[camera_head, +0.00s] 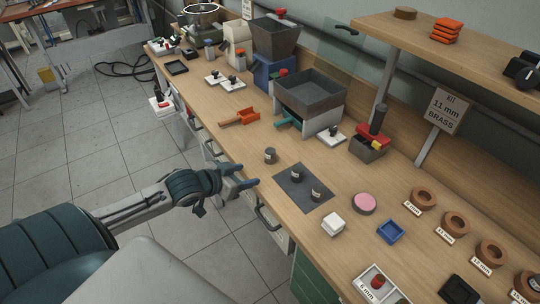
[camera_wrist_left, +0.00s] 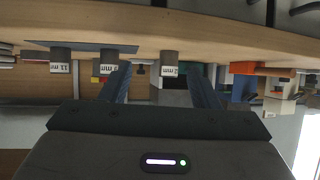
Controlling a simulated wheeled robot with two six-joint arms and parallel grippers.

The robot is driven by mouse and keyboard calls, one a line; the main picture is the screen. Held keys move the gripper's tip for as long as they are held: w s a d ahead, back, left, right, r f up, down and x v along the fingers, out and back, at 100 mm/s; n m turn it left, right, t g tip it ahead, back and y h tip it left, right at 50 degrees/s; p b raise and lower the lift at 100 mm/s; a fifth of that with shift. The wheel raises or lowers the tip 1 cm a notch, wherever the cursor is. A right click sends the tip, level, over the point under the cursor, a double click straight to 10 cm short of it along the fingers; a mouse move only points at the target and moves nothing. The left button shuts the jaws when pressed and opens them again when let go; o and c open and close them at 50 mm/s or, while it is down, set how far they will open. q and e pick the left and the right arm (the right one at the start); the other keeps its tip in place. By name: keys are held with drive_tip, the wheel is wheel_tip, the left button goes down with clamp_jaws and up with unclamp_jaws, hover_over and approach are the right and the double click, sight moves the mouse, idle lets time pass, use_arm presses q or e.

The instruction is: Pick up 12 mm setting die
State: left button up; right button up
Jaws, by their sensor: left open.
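Three small dark grey cylindrical dies with white labels stand upright on the bench. One die (camera_head: 270,155) stands on bare wood beside the dark mat (camera_head: 283,188). The other two, a nearer die (camera_head: 316,195) and a farther die (camera_head: 297,171), stand on the mat. In the upside-down left wrist view, the off-mat die (camera_wrist_left: 169,71) appears between the fingers, its label seeming to end in a 2, too small to be sure. My left gripper (camera_head: 244,176) is open and empty at the bench's front edge, short of the dies and not touching them. My right gripper is out of view.
An orange tool (camera_head: 240,117) and a grey bin (camera_head: 310,92) lie beyond the dies. A white block (camera_head: 333,225), pink disc (camera_head: 364,203) and blue tray (camera_head: 390,231) are to the right. Drawer handles (camera_head: 265,217) stick out below the bench edge.

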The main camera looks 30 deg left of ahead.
sight(268, 152)
use_arm(q)
drive_tip(key=shift+t+h, duration=0.5)
drive_tip(key=shift+t, duration=0.1)
drive_tip(key=w+r, duration=0.1)
drive_tip(key=w+a+r, duration=0.2)
drive_tip(key=shift+w+r, duration=0.3)
drive_tip(key=shift+r, duration=0.05)
drive_tip(key=shift+w+d+f+b, duration=0.1)
drive_tip(key=shift+w+f+b, duration=0.1)
drive_tip(key=shift+w+b, duration=0.25)
drive_tip(key=b+x, duration=0.1)
drive_tip(key=x, duration=0.3)
drive_tip(key=shift+f+p+x, duration=0.25)
drive_tip(key=shift+p+x, duration=0.25)
drive_tip(key=shift+x, duration=1.5)
drive_tip(key=shift+w+d+f, duration=0.15)
drive_tip(key=shift+d, duration=0.1)
drive_tip(key=shift+w+f, duration=0.2)
drive_tip(key=shift+w, duration=0.05)
